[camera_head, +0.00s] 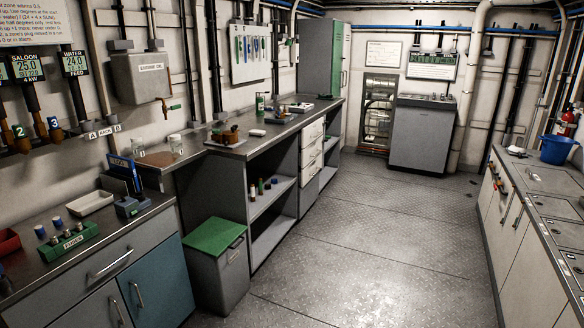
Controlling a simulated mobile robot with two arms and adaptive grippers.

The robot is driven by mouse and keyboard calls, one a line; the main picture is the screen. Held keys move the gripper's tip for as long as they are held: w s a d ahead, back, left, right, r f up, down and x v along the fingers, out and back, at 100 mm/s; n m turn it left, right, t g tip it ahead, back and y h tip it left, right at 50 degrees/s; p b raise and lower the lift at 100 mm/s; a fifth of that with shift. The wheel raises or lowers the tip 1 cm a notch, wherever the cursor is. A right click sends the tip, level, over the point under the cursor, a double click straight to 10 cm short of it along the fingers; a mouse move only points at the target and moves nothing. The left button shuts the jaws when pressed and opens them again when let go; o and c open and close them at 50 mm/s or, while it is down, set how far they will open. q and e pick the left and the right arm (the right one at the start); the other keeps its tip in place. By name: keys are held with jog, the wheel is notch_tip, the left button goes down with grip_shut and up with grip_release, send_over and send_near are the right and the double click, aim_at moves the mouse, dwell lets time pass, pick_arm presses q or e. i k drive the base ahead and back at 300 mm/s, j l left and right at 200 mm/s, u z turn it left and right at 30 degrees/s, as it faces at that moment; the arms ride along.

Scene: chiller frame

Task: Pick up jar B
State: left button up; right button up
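Two small clear glass jars stand on the lower counter (186,160) along the left wall. One jar (138,147) is at the left and the other jar (176,143) is a little to its right. Both look upright and apart from each other. I cannot read a letter on either, so I cannot tell which is jar B. Neither of my grippers shows in the head view.
A worktop (258,131) with small bottles and trays runs beyond the jars. A green-lidded bin (215,236) stands on the floor below. The metal floor (350,220) is open up to the right-hand cabinets (532,215).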

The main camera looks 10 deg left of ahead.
aim_at(176, 147)
jog(key=i, duration=2.05)
